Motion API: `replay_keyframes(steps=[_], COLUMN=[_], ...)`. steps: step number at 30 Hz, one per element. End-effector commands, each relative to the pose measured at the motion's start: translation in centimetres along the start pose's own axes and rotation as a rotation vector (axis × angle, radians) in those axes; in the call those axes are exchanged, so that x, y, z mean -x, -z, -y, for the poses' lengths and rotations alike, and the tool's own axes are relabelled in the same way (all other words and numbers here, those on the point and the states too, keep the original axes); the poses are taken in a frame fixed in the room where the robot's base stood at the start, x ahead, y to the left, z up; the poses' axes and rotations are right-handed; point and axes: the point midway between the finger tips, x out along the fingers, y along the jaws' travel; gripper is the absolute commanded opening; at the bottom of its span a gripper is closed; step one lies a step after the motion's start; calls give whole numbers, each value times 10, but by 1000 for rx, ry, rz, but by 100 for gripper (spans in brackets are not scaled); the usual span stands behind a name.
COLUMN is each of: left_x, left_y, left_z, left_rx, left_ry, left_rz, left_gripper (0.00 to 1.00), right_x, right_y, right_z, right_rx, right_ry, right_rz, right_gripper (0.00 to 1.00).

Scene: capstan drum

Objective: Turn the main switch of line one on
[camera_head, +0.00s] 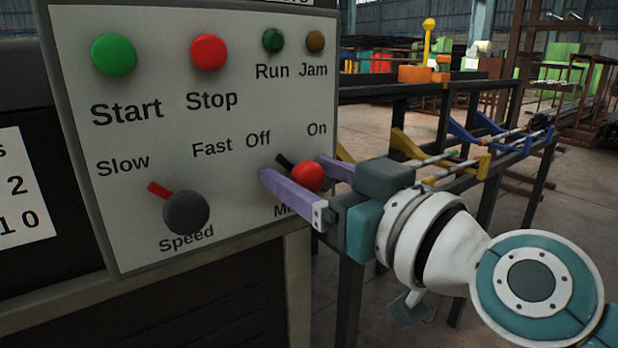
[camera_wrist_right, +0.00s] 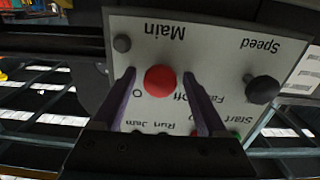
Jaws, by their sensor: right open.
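The main switch is a red round knob (camera_head: 307,177) on the grey control panel (camera_head: 240,120). Its black pointer leans up and left, toward the word Off; On is printed to the right. My right gripper (camera_head: 292,169) is open, with one purple finger on each side of the red knob. In the right wrist view the panel is upside down, and the red knob (camera_wrist_right: 160,80) sits between the two fingers (camera_wrist_right: 159,74). I cannot tell if a finger touches it. The gripper partly hides the Main label in the head view. My left gripper is out of view.
A dark speed knob (camera_head: 186,212) with a red pointer is left of the main switch. Above are a green Start button (camera_head: 114,55), a red Stop button (camera_head: 209,52), and Run and Jam lamps. A dark rack (camera_head: 440,95) stands behind my right arm.

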Motion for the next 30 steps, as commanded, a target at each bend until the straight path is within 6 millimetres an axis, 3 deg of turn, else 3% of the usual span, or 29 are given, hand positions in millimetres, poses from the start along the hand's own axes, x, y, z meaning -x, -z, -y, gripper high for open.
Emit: replay_keyframes(steps=[5, 24, 30], left_x=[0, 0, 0], left_y=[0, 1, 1], left_z=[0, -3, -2], left_rx=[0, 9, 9], left_ry=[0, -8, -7], left_rz=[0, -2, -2], left_gripper=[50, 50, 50], right_x=[0, 0, 0], right_y=[0, 0, 0], right_z=[0, 0, 0], right_rx=[0, 0, -2], right_ry=[0, -1, -1], right_rz=[0, 0, 1], right_gripper=[75, 3, 0])
